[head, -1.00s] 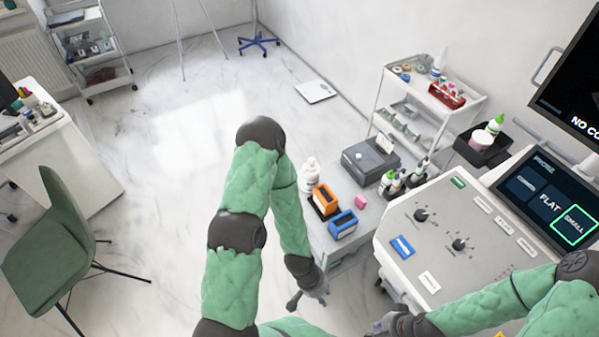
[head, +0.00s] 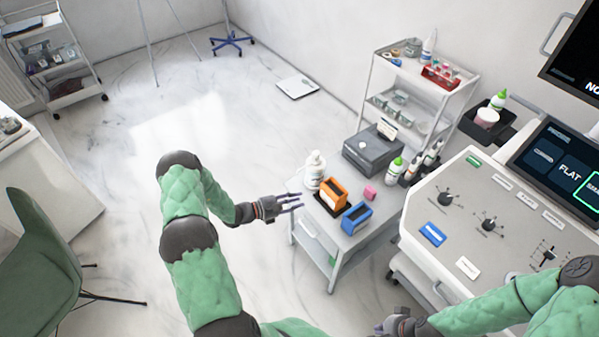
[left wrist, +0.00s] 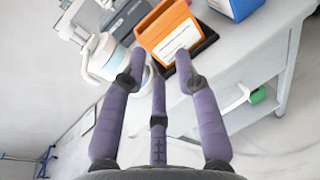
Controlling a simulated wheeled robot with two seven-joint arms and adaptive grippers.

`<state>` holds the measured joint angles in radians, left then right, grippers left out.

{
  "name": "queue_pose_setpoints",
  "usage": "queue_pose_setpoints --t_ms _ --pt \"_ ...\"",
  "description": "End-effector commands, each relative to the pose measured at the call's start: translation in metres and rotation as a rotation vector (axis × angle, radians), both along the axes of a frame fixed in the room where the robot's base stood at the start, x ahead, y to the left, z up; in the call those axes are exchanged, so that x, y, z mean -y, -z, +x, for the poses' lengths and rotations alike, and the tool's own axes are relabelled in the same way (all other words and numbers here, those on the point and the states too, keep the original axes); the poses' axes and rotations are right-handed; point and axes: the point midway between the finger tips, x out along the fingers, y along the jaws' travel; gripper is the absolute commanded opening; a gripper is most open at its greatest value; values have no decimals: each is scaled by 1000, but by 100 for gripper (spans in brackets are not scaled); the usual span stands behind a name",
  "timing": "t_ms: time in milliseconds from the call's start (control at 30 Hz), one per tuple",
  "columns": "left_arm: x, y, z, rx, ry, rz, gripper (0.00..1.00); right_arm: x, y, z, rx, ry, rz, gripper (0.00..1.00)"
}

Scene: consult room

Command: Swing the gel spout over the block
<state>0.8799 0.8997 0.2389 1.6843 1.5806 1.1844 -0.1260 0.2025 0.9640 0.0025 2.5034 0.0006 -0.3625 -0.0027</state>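The white gel bottle (head: 315,171) stands at the left edge of the small grey table, and shows in the left wrist view (left wrist: 105,62). Its white top is visible, but I cannot clearly tell which way its spout points. An orange block (head: 334,192) with a white label stands on a black base to its right, large in the left wrist view (left wrist: 168,30). My left gripper (head: 298,203) is open and empty, left of the table, fingers towards bottle and orange block. My right gripper (head: 384,328) is low at the frame's bottom, fingers unclear.
A grey box (head: 372,152) and several small bottles stand behind on the table (head: 345,243). A control console (head: 462,225) is close on the right. A white trolley (head: 415,90) stands farther back. The floor left of the table is clear.

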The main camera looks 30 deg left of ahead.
Motion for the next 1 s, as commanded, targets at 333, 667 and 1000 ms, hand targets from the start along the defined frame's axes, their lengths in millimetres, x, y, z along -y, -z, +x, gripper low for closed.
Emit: queue_pose_setpoints --t_ms 333,667,1000 --pt "-85 -24 20 162 -245 -56 32 0 10 0 1 0 0 0" --pt "-63 -22 68 162 -240 -57 32 0 24 0 1 0 0 0" --pt "-47 -23 109 158 -241 -57 32 0 35 0 0 0 0 0"
